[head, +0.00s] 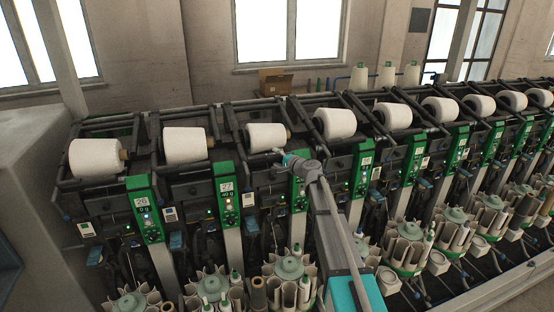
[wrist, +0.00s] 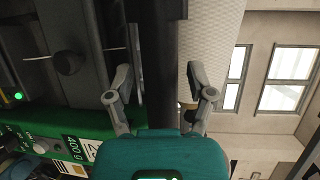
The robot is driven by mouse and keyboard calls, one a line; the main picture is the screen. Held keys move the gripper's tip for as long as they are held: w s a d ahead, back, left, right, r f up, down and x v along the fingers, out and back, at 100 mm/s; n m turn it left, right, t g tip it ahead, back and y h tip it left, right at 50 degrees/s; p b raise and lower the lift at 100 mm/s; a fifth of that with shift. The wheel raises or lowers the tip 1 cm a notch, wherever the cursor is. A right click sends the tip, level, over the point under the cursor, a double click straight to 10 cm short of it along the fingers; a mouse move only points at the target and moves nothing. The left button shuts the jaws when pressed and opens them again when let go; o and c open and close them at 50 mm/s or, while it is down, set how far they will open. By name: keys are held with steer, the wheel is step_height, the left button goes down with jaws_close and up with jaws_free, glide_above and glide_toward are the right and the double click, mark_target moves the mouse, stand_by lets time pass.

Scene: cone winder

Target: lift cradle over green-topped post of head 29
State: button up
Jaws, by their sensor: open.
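In the head view the green-topped posts stand in a row, with readable numbers 26 and 27 at the left. The post beside my arm is partly covered, and the number on the green post right of it (head: 362,172) is too small to read surely. My gripper (head: 279,154) is over the machine near the right end of a white yarn package (head: 265,137). In the wrist view my gripper (wrist: 158,72) is open, its fingers apart on either side of a dark cradle bar (wrist: 158,45). A white package (wrist: 212,30) lies right of the bar. Contact cannot be told.
In the wrist view a green post top (wrist: 60,148) with a 400 g display lies at lower left, and a dark round knob (wrist: 69,62) is left of the bar. In the head view, bobbin magazines (head: 290,268) line the front. A cardboard box (head: 275,82) stands behind.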

jaws_close()
stand_by(0.3)
steer(key=shift+r, duration=0.1)
steer(key=r+p, duration=0.2)
steer(key=p, duration=0.1)
steer(key=s+r+p, duration=0.1)
steer(key=r+p, duration=0.2)
steer(key=shift+s+d+r, duration=0.1)
steer(key=shift+d+r, duration=0.1)
steer(key=shift+r, duration=0.15)
steer(key=r+p, duration=0.4)
steer(key=shift+s+r+p, duration=0.25)
steer(key=shift+r+p, duration=0.05)
steer(key=shift+r, duration=0.1)
